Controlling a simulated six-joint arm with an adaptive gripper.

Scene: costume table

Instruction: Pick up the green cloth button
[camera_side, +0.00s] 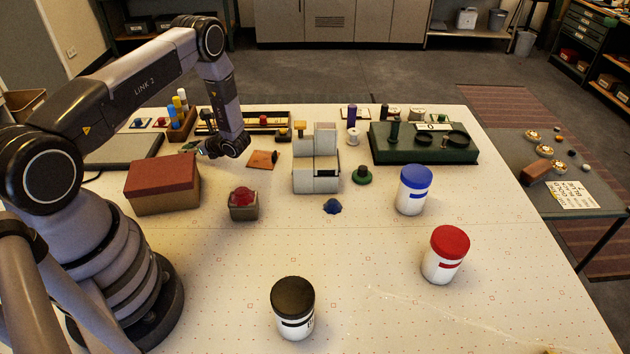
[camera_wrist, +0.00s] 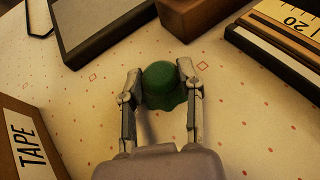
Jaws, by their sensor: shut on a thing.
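The green cloth button (camera_wrist: 163,86), domed with a wavy lower edge, sits between my two fingertips in the wrist view. My gripper (camera_wrist: 160,82) is shut on it, with one finger on each side. In the side view my gripper (camera_side: 198,151) is low over the back left of the table, behind the red-lidded box. There the button is mostly hidden by the fingers. I cannot tell whether it rests on the table or is slightly raised.
The red-lidded box (camera_side: 163,184) stands close in front, with a grey slab (camera_side: 124,148) to the left. A wooden spool holder (camera_side: 182,125) and a long tray (camera_side: 270,117) are behind. A blue button (camera_side: 332,206) and a green one (camera_side: 361,175) lie further right.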

